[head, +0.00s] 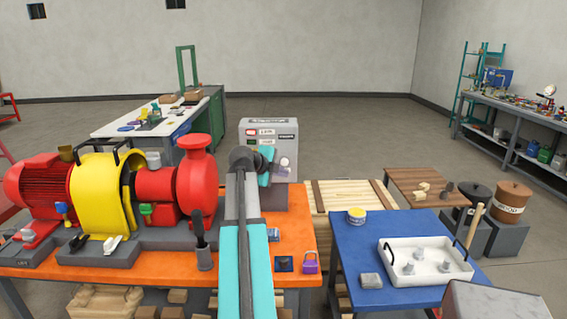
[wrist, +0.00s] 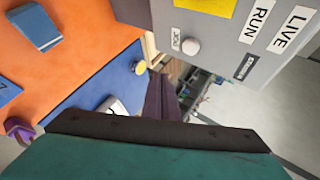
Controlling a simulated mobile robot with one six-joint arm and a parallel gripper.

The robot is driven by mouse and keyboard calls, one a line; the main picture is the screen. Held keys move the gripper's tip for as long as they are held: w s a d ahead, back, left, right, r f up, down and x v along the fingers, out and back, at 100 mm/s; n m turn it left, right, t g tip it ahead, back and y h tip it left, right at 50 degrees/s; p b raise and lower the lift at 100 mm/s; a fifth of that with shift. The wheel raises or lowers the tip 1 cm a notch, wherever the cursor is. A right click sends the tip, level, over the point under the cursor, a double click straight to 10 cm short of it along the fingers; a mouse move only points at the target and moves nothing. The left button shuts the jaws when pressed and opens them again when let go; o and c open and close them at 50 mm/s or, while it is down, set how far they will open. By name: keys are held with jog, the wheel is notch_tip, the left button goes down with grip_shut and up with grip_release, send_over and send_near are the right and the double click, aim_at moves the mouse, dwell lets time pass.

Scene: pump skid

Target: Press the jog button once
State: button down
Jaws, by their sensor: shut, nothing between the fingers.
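The grey control box (head: 268,129) stands at the back of the orange bench, its labelled face towards me. The jog button (wrist: 190,46) is a pale round knob beside a small JOG label (wrist: 176,39) in the wrist view. In the head view the button (head: 284,162) shows low on the box, just right of my gripper. My gripper (head: 276,168) is in front of the lower box face; its dark fingers (wrist: 159,78) are together and empty. In the wrist view the fingertips lie below and left of the button, apart from it in the picture; the depth gap is unclear.
A red motor (head: 40,190), yellow guard (head: 100,195) and red pump (head: 197,190) stand left of my arm. A purple padlock (head: 310,265) lies on the orange bench (head: 190,262). A blue table (head: 370,235) with a white tray (head: 425,275) is at right.

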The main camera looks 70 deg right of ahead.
jog(key=w+d, duration=0.2)
jog(key=d, duration=0.3)
jog(key=shift+d+b, duration=0.35)
jog(key=shift+w+d+b, duration=0.35)
jog(key=shift+d+b, duration=0.5)
jog(key=shift+b, duration=0.15)
dwell(3.1)
jog(key=shift+a, duration=0.15)
jog(key=shift+s+a+b, duration=0.35)
jog(key=shift+a+b, duration=0.1)
jog(key=shift+a, duration=0.25)
dwell(0.4)
jog(key=shift+s+a+b, duration=0.2)
jog(key=shift+s+a, duration=0.1)
jog(key=shift+a, duration=0.5)
jog(key=shift+s+a+b, duration=0.2)
jog(key=shift+s+a, duration=0.1)
jog(key=shift+a, duration=0.45)
jog(key=shift+s+a+b, duration=0.2)
jog(key=shift+s+a, duration=0.1)
jog(key=shift+a, duration=0.5)
